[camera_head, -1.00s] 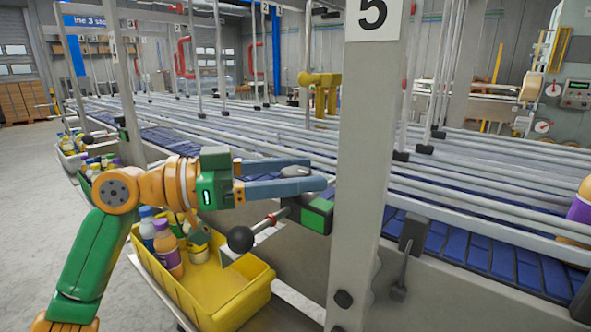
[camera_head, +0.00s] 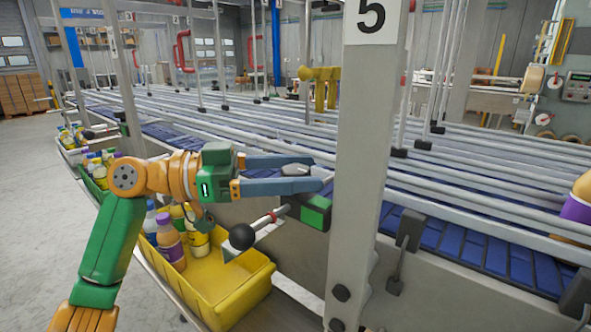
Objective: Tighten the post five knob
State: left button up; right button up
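Post five (camera_head: 362,150) is a grey upright with a "5" plate (camera_head: 371,17) near its top. My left gripper (camera_head: 319,172) reaches in from the left, just left of the post, with its two blue-grey fingers parted. My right gripper is not in view.
A yellow bin (camera_head: 235,296) with several bottles hangs below my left gripper. Long metal rails run above the blue conveyor (camera_head: 445,240). A dark bracket (camera_head: 407,230) sits right of the post. An orange bottle with a purple label (camera_head: 580,208) stands at the right edge.

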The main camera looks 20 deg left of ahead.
pick_arm(q)
jog(key=shift+a+f, duration=0.1)
jog(key=shift+a, duration=0.15)
jog(key=b+v, duration=0.2)
jog(key=v, duration=0.4)
jog(key=shift+s+a+b, duration=0.2)
jog(key=shift+a+b, duration=0.05)
jog(key=shift+b, duration=0.1)
